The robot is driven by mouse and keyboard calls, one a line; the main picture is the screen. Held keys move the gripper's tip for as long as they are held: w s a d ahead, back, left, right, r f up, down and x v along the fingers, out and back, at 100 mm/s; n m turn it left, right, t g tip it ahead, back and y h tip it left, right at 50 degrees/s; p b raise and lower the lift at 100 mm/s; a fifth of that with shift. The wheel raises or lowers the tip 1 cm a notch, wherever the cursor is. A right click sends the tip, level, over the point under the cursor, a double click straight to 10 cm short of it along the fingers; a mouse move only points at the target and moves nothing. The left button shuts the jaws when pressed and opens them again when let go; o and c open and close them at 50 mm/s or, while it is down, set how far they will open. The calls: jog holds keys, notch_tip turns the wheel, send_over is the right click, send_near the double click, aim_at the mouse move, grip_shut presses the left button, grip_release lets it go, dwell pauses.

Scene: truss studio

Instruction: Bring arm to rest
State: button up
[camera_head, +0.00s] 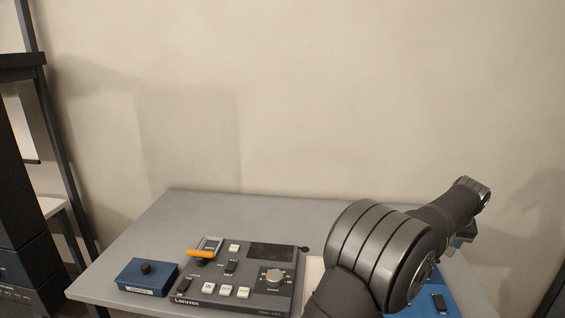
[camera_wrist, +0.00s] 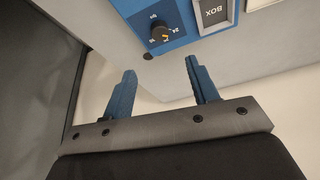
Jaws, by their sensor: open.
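My gripper (camera_wrist: 158,90) shows in the wrist view with its two blue fingers spread apart and nothing between them. In the head view my arm crosses the right side of the table and points to the back right. The fingers cannot be made out there. My arm hides part of a blue panel (camera_head: 441,300) at the right.
A dark control panel (camera_head: 238,282) with buttons, a knob and an orange-handled lever (camera_head: 202,253) stands on the table (camera_head: 205,207). A small blue box (camera_head: 147,277) with a black knob is left of it. The table's back left is clear. Dark racks (camera_head: 20,180) stand far left.

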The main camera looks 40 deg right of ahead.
jog(key=x, duration=1.4)
jog(key=shift+r, duration=0.1)
jog(key=v, duration=1.8)
jog(key=x, duration=1.8)
jog(key=shift+m, duration=0.5)
jog(key=shift+w+m+g+h, duration=0.1)
jog(key=shift+m+g+h, duration=0.3)
jog(key=shift+m, duration=0.85)
jog(key=shift+m+g+h, duration=0.1)
jog(key=shift+m+g, duration=0.6)
jog(key=shift+m, duration=0.55)
jog(key=v, duration=1.1)
